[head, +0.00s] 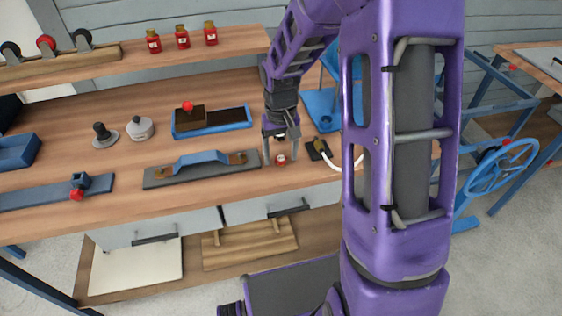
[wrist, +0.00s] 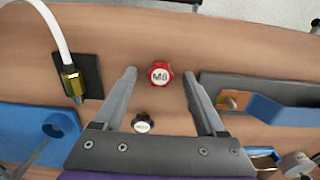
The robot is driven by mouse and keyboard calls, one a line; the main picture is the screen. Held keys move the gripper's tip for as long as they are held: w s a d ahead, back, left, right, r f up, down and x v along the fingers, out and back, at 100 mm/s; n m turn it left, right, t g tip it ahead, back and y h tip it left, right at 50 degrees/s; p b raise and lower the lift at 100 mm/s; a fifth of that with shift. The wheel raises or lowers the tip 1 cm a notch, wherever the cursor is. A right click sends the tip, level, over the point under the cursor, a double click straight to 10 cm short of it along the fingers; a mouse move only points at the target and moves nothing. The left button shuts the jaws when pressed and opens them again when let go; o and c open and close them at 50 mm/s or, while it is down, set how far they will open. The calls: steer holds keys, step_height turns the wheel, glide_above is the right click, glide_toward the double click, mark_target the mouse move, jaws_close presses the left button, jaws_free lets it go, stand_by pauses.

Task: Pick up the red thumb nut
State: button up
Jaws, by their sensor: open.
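The red thumb nut (wrist: 160,75) has a lobed rim and a white top marked M8. It lies on the wooden bench top, and it also shows in the head view (head: 281,160) below my gripper. My gripper (wrist: 160,78) is open and empty, pointing down. In the wrist view its two fingers stand to the left and right of the red nut, with clear gaps on both sides. I cannot tell how high the fingertips are above the bench. A similar black nut (wrist: 145,123) with a white top lies closer to the gripper body in the wrist view.
A grey plate with a blue handle (head: 200,166) lies left of the nut. A dark block with a brass fitting and white hose (head: 319,149) lies to the right. A blue tray (head: 228,118) and a blue stand (head: 322,106) are farther back. Red jars (head: 183,38) stand on the shelf.

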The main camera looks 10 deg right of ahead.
jaws_close()
stand_by(0.3)
steer(key=shift+r, duration=0.1)
